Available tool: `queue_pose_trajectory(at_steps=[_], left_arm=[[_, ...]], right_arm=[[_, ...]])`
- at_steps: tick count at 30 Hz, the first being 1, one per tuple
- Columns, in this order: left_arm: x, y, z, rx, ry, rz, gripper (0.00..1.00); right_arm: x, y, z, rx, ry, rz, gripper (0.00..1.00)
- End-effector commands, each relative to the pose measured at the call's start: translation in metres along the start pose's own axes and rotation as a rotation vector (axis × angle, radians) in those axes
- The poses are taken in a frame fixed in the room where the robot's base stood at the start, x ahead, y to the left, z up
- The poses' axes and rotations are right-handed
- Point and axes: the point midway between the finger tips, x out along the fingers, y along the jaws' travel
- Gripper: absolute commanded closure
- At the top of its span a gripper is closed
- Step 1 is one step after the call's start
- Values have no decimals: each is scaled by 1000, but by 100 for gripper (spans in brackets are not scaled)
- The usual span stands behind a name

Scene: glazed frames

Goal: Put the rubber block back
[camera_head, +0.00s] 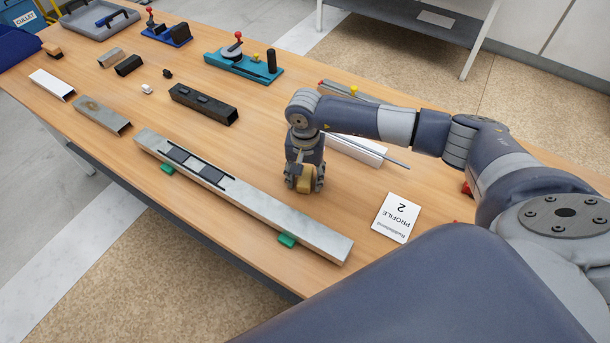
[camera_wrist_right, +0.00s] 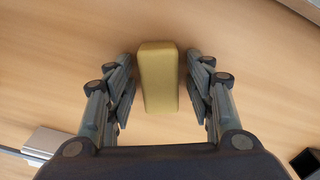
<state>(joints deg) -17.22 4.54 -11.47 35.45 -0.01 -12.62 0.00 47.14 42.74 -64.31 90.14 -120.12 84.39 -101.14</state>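A yellow block (camera_head: 305,182), which I take for the rubber block, is on the wooden table (camera_head: 262,120) or just over it, right of the long metal profile (camera_head: 280,215). My right gripper (camera_head: 304,188) points down over it. In the right wrist view the block (camera_wrist_right: 158,78) is between the two fingers of the right gripper (camera_wrist_right: 160,88), with narrow gaps showing on both sides. The fingers look open around it. Whether its underside touches the table is hidden. My left gripper is not in view.
The long profile rests on green supports (camera_head: 287,240). A "PROFILE 2" card (camera_head: 396,217) lies to the right. A dark profile (camera_head: 204,103), a teal fixture (camera_head: 244,66), shorter profiles (camera_head: 102,115), a grey tray (camera_head: 98,20) and a blue bin (camera_head: 15,46) stand farther off.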

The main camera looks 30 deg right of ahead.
Motion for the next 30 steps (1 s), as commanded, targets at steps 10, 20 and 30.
queue_pose_trajectory(at_steps=[10, 20, 30], left_arm=[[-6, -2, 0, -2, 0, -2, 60], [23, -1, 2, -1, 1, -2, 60], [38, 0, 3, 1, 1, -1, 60]], right_arm=[[-5, 0, 0, 0, 0, 0, 50], [-63, -1, -2, -1, 5, -4, 50], [-117, -1, -1, 0, 2, -2, 50]])
